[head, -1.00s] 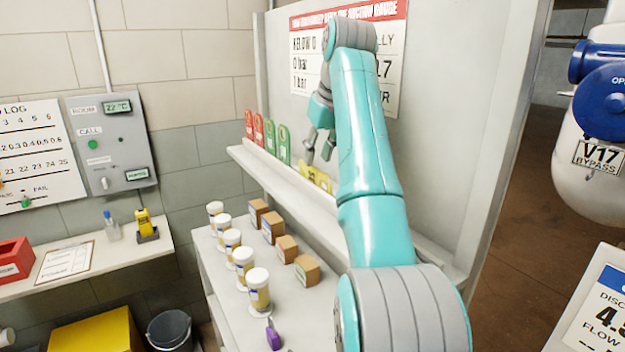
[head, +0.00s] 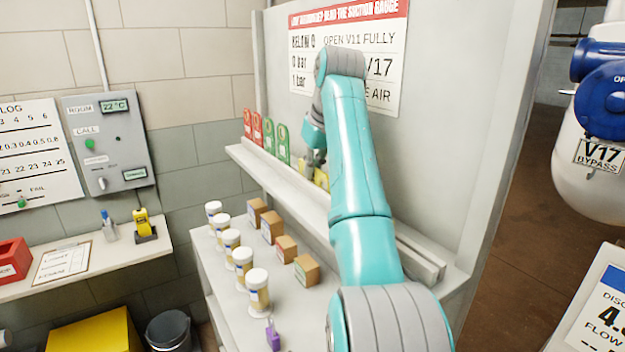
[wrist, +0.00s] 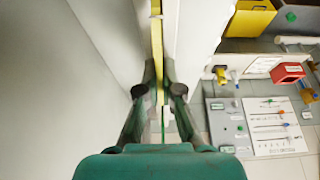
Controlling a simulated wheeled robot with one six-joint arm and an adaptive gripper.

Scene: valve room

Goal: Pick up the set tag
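Yellow tags (head: 321,176) stand in the slotted ledge behind the shelf, partly hidden by my arm and gripper. I cannot read their lettering now. My gripper (head: 314,172) is down at the ledge, right at the yellow tags. In the wrist view, a yellow tag (wrist: 157,42) shows edge-on as a narrow upright strip. My gripper (wrist: 159,91) has its two fingers apart, one on each side of the strip's line. I see no clear contact between fingers and tag.
Red tags (head: 252,124) and green tags (head: 276,138) stand farther left along the ledge (head: 290,180). White-capped jars (head: 243,262) and brown boxes (head: 285,248) fill the shelf below. A sign board (head: 380,60) rises close behind the ledge. A purple padlock (head: 272,335) lies in front.

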